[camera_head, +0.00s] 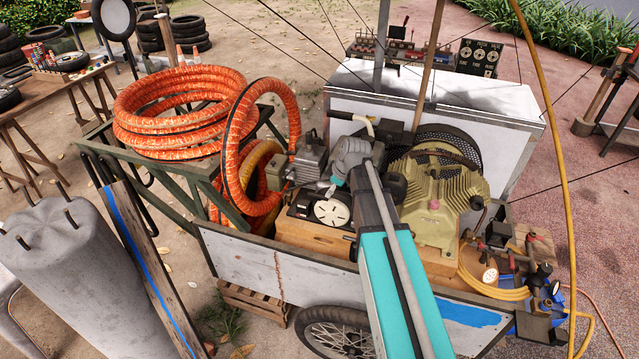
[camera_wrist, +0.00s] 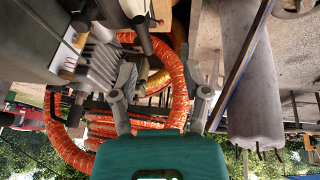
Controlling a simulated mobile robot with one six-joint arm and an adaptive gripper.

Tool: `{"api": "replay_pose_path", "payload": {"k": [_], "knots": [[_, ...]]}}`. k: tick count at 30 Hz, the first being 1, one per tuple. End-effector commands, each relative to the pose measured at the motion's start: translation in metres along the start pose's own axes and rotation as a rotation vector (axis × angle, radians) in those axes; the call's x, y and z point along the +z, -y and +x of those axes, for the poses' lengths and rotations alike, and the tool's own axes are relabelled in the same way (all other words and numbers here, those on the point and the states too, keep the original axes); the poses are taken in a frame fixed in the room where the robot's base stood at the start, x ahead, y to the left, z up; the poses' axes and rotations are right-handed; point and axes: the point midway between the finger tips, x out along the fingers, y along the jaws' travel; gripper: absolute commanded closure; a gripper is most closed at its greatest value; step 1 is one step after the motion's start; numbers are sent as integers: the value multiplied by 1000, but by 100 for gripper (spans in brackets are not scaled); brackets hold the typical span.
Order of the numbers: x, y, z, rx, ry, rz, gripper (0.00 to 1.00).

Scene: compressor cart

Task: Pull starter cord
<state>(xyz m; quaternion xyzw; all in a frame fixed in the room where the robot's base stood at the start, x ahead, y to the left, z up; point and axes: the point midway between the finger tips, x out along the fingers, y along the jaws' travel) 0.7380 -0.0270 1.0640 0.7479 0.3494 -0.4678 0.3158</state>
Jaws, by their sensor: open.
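The compressor cart (camera_head: 285,262) carries a small grey finned motor (camera_head: 308,158), an olive finned compressor (camera_head: 435,205) and a white slotted round cover (camera_head: 332,212) on a wooden box. I cannot make out a starter cord or its handle for sure in either view. My gripper (camera_wrist: 163,84) is open in the wrist view, its two grey fingers spread with nothing between them. Behind the fingers is an orange hose, with grey finned metal (camera_wrist: 98,68) beside the left finger. In the head view my teal arm reaches over the cart and hides part of the machinery; the fingers are hard to make out.
Coiled orange hose (camera_head: 170,115) lies on a green metal frame at the left. A grey cylinder (camera_head: 72,275) and a blue-striped plank (camera_head: 150,270) stand at front left. A yellow hose (camera_head: 555,120) hangs at the right. A white box (camera_head: 500,110) stands behind the compressor.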

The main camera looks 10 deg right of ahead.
Motion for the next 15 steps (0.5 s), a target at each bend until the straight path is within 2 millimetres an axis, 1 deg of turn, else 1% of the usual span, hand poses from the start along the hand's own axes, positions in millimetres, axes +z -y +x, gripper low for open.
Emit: {"api": "replay_pose_path", "payload": {"k": [1,6,9,15], "knots": [[-8,-8,-15,4,-6,-17,39],[-16,-19,-29,14,-23,-65,39],[-18,-22,-32,18,-28,-79,39],[-19,-23,-32,20,-30,-87,39]]}}
